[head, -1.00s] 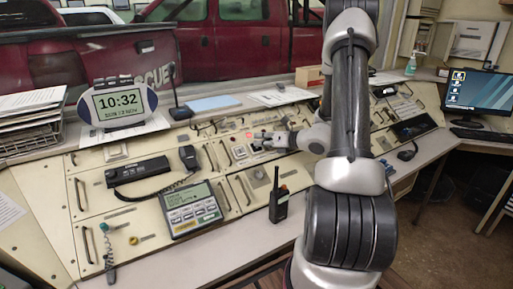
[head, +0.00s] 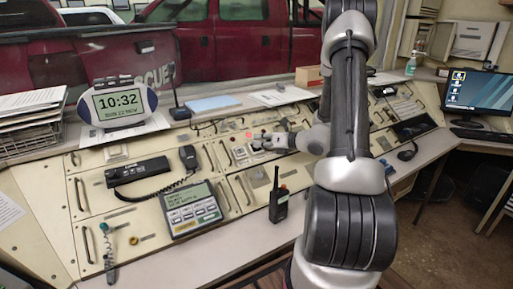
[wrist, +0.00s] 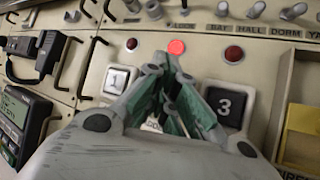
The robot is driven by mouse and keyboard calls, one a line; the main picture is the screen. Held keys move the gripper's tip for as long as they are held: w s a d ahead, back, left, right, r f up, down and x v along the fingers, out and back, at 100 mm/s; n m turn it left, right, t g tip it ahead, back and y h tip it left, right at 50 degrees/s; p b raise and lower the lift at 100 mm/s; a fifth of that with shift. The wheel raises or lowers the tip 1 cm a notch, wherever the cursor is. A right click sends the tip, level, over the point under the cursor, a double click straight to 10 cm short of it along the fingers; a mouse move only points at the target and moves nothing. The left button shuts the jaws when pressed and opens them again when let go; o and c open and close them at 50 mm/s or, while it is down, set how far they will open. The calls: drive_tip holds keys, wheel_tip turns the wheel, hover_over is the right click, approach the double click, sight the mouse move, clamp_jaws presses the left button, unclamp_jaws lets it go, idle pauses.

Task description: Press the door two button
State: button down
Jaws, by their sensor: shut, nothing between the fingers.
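In the wrist view my gripper (wrist: 163,88) is shut and empty, its green-padded fingertips over the middle of a row of three buttons. The white button marked 1 (wrist: 118,79) shows to the left and the button marked 3 (wrist: 226,104) to the right. The middle button is mostly hidden behind the fingers, and I cannot tell whether they touch it. Above the row, the middle red lamp (wrist: 176,47) glows brightly. The lamps above 1 (wrist: 131,44) and 3 (wrist: 234,54) are dark red. In the head view my gripper (head: 257,143) is low at the console.
Toggle switches (wrist: 293,11) line the panel above the lamps. Metal handles and a corded handset (head: 188,157) lie to the left. A walkie-talkie (head: 278,197) stands in front, and a grey screen unit (head: 190,207) sits lower left. A yellow-lined recess (wrist: 300,132) is at right.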

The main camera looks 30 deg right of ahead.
drive_tip(key=shift+s+r, duration=0.5)
drive_tip(key=shift+r, duration=0.25)
drive_tip(key=shift+s+r, duration=0.45)
drive_tip(key=shift+r, duration=0.25)
drive_tip(key=shift+s+r, duration=0.45)
drive_tip(key=shift+r, duration=0.25)
drive_tip(key=shift+s+r, duration=0.45)
drive_tip(key=shift+r, duration=0.25)
wheel_tip(320, 180, up, 8)
